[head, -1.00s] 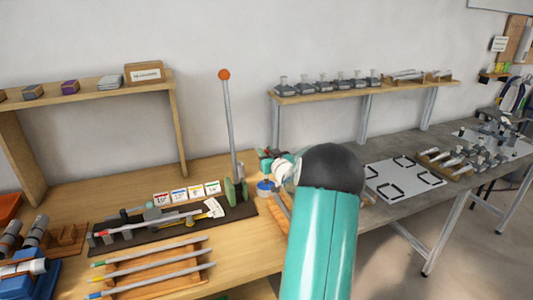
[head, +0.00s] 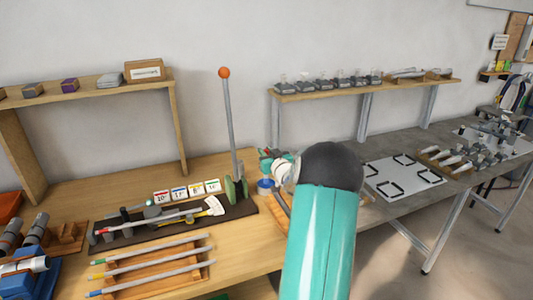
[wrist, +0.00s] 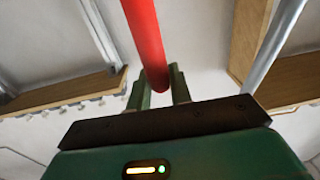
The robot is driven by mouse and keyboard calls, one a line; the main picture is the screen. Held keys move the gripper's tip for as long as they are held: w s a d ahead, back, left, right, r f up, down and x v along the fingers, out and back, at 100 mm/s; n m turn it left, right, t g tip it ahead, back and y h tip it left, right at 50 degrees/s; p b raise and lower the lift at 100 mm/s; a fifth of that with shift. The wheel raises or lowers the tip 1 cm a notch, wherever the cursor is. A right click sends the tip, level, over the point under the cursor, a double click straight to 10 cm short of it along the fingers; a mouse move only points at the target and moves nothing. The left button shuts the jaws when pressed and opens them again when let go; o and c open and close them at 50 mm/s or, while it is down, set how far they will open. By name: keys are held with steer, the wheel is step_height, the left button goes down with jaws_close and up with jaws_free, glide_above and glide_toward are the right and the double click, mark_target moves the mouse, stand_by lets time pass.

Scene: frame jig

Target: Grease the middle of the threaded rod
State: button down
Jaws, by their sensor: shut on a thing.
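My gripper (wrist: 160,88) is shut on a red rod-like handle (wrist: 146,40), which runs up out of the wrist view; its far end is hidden. In the head view my gripper (head: 274,164) is small and partly hidden by my arm, above and close to a small blue pot (head: 265,184). Whether the held thing touches the pot cannot be told. A grey rod with a red end (head: 150,221) lies along a black mat (head: 233,212) on the wooden bench, left of my gripper; its thread is too small to make out.
An upright lever with an orange ball (head: 229,120) stands just left of my gripper. Several rods with coloured ends lie on a wooden rack (head: 190,273) at the bench front. Small number cards (head: 187,191) stand behind the mat. A grey table (head: 400,210) is to the right.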

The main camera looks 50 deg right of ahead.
stand_by(0.3)
steer(key=shift+r, duration=3.45)
